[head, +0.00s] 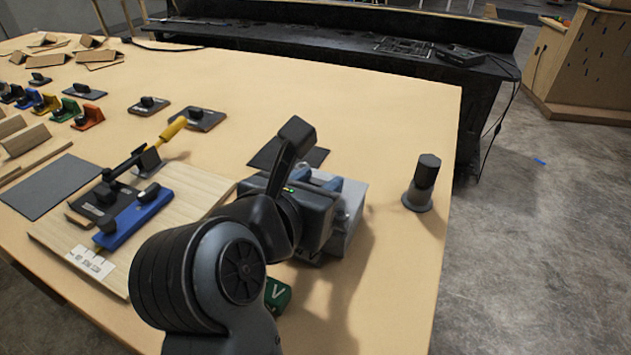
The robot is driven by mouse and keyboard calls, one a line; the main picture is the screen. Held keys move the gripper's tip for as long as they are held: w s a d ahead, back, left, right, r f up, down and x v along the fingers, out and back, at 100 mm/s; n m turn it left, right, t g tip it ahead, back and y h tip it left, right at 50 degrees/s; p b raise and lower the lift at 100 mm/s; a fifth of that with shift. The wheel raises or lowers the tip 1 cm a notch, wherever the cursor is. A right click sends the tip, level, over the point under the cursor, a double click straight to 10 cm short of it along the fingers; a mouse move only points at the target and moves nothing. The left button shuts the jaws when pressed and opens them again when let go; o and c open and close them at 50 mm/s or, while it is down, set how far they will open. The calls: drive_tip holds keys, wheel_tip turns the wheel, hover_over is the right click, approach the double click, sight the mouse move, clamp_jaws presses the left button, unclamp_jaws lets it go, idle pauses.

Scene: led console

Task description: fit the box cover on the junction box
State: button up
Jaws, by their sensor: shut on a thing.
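The junction box appears as a light grey box (352,205) near the right part of the table. My gripper (322,185) is at the box, over its left and upper side, with my dark wrist in front of it. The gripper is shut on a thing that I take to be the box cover. The cover is mostly hidden behind my gripper and wrist; I cannot tell whether it touches the box or how it is aligned. Blue parts show beside the gripper, just above the box.
A dark knobbed post (424,178) stands right of the box near the table edge. A wooden board (195,190) with a yellow-handled lever (172,130) and blue part (135,217) lies left. Table behind the box is mostly clear.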

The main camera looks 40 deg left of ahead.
drive_tip(key=shift+f+b, duration=0.3)
drive_tip(key=shift+f, duration=0.4)
idle(0.7)
drive_tip(key=o, duration=1.2)
drive_tip(key=v, duration=0.7)
drive_tip(key=shift+s+d+r, duration=0.1)
drive_tip(key=shift+s, duration=0.25)
